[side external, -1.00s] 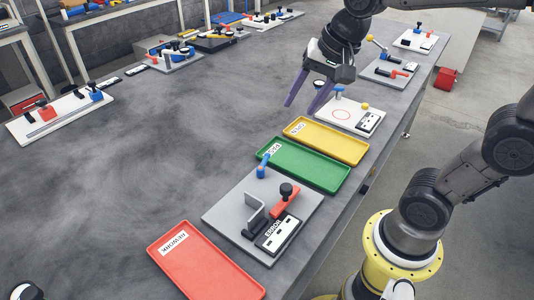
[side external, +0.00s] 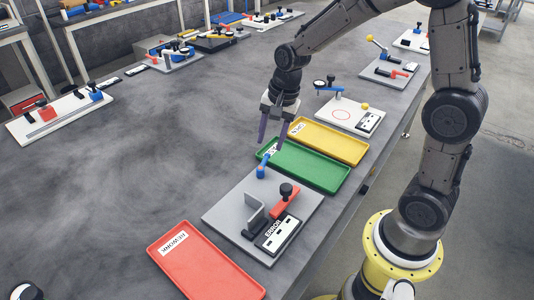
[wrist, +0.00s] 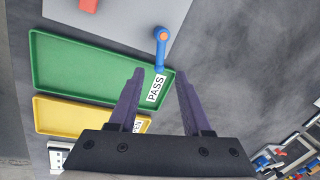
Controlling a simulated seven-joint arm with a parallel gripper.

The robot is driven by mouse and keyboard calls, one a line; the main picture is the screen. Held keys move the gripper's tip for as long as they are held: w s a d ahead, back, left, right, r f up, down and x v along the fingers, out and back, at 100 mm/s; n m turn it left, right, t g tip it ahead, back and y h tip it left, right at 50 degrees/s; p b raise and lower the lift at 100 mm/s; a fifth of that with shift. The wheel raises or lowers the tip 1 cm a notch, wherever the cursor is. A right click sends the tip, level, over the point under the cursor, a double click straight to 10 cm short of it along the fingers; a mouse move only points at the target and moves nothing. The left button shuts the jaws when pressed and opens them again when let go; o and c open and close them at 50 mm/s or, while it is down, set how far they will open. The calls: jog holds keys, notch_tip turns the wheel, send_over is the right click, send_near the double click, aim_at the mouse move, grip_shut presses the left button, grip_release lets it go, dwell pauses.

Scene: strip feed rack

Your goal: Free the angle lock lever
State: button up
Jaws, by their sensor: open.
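A blue lever (side external: 263,163) with an orange pivot stands at the far corner of a grey fixture plate (side external: 225,212). In the wrist view the blue lever (wrist: 161,58) lies just beyond my fingertips, roughly in line with the gap between them. My gripper (side external: 272,141) is open and empty, above the green tray's left end, with its purple fingers pointing down; it also shows in the wrist view (wrist: 160,80). The same plate carries a red clamp arm (side external: 286,203) with a black knob and a grey angle bracket (side external: 255,215). I cannot read any lever label.
A green PASS tray (side external: 318,178) lies beside the fixture, with a yellow tray (side external: 350,152) behind it. A red REWORK tray (side external: 225,275) is in front. The table left of the fixture is clear.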

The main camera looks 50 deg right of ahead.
aim_at(266, 158)
jog(key=f, duration=0.3)
jog(key=w+f, duration=0.1)
jog(key=f, duration=0.1)
jog(key=shift+a+f, duration=0.2)
jog(key=shift+f, duration=0.15)
grip_shut()
